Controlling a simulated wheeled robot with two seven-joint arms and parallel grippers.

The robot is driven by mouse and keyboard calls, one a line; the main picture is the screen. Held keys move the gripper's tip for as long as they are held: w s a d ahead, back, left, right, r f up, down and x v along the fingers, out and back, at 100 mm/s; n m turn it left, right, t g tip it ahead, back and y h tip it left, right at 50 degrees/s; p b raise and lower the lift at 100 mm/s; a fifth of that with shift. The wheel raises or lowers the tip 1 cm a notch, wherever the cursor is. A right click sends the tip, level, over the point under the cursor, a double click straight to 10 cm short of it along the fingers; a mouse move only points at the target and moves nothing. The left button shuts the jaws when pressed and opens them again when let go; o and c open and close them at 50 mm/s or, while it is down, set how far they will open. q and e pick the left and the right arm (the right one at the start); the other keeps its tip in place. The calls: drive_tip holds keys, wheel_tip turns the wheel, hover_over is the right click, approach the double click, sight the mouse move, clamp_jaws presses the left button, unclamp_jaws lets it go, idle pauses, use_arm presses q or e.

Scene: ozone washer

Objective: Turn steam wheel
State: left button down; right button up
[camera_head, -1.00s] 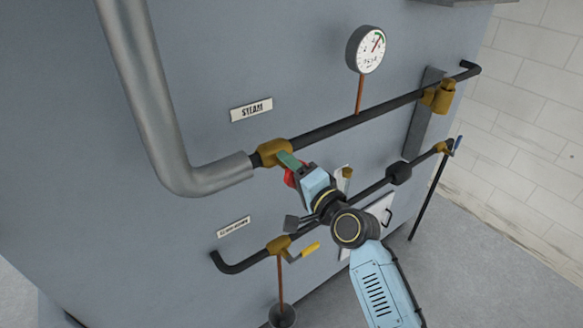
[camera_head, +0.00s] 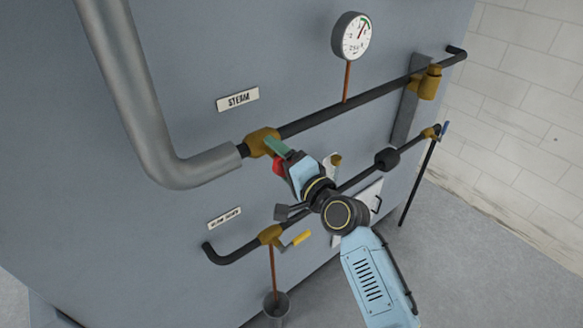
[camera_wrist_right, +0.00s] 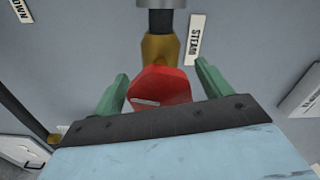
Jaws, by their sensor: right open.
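The steam wheel (camera_wrist_right: 160,90) is red and sits on a brass valve (camera_wrist_right: 160,55) in the right wrist view. In the head view a sliver of the red wheel (camera_head: 278,166) shows beside my right gripper (camera_head: 277,154), which hides most of it. The brass valve (camera_head: 260,140) sits on the steam pipe below the STEAM label (camera_head: 238,99). In the right wrist view the green fingers of my right gripper (camera_wrist_right: 160,88) are open, one on each side of the red wheel. Small gaps show between wheel and fingers. My left gripper is not in view.
A pressure gauge (camera_head: 352,36) stands above the upper black pipe (camera_head: 350,112). A lower pipe carries a brass valve with a yellow handle (camera_head: 296,240). A blue-handled valve (camera_head: 444,128) is at the right. Open floor (camera_head: 470,250) lies at the right.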

drive_tip(key=b+v, duration=0.1)
drive_tip(key=v, duration=1.2)
drive_tip(key=shift+b, duration=0.3)
drive_tip(key=shift+d+f, duration=0.1)
drive_tip(key=d+f+g+h+b, duration=0.3)
drive_tip(key=f+h+b, duration=0.1)
drive_tip(key=f, duration=1.9)
drive_tip(key=s+d+f+n+g+h+b, duration=0.2)
drive_tip(key=s+d+f, duration=0.15)
drive_tip(key=f, duration=0.85)
drive_tip(key=s+d+f+n+g+h+b, duration=0.15)
drive_tip(key=s+f, duration=0.35)
drive_tip(key=f, duration=0.7)
drive_tip(key=s+d+f+n+g+h+b, duration=0.1)
drive_tip(key=s+d+f+n+g+b, duration=0.1)
drive_tip(key=s+f, duration=0.6)
drive_tip(key=s+d+f+n+g+h+b, duration=0.1)
drive_tip(key=s+d+f, duration=0.3)
drive_tip(key=s+f, duration=0.4)
drive_tip(key=s+d+f+n+g+h+b, duration=0.1)
drive_tip(key=s+d+f+n+g+b, duration=0.2)
drive_tip(key=s+f, duration=0.6)
drive_tip(key=s+n+g+b, duration=0.1)
drive_tip(key=s, duration=0.7)
drive_tip(key=shift+s+d, duration=0.2)
drive_tip(key=shift+s, duration=0.05)
